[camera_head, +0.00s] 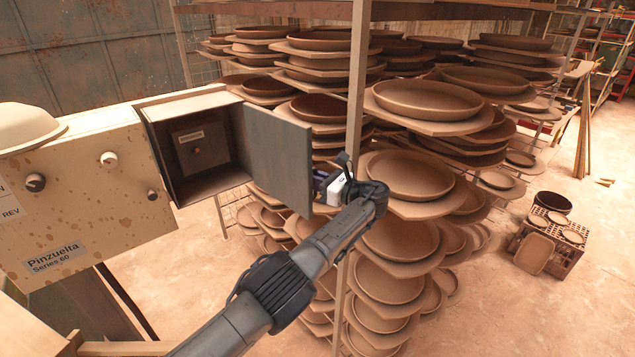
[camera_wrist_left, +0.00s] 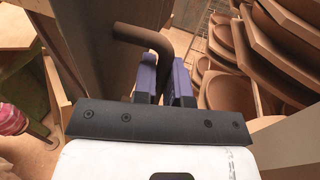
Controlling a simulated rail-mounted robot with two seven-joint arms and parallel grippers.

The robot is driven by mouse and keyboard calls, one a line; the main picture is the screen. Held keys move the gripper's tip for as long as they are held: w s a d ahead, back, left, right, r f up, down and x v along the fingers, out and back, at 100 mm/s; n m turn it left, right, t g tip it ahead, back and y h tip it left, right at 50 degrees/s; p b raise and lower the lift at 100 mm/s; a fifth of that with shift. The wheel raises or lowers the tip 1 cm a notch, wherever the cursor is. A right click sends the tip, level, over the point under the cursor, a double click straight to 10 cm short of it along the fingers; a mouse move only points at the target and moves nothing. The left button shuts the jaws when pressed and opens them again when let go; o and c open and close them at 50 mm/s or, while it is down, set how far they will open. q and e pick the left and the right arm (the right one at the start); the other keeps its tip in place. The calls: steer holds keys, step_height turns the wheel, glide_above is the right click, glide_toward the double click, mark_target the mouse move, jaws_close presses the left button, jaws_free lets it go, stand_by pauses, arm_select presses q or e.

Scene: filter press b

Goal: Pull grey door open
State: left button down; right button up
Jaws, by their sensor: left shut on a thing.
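The grey door (camera_head: 277,152) stands open, swung out from the right edge of the metal box (camera_head: 187,102). The box's inside is exposed, with a small labelled panel (camera_head: 197,145) at its back. My left gripper (camera_head: 321,184) is at the door's right side, partly hidden by the door and my wrist. In the left wrist view, the bent dark door handle (camera_wrist_left: 146,36) runs down between the purple fingers of my left gripper (camera_wrist_left: 164,74), which is shut on it. My right gripper is not in view.
A rack post (camera_head: 356,95) rises close behind my left wrist. Shelves of brown clay plates (camera_head: 427,100) fill the space behind and to the right. A crate (camera_head: 546,247) stands on the floor at right, with open floor around it.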

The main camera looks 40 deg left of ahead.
arm_select(q)
steer(key=shift+s+a+f, duration=0.1)
steer(key=c, duration=1.4)
jaws_free()
steer(key=shift+o, duration=1)
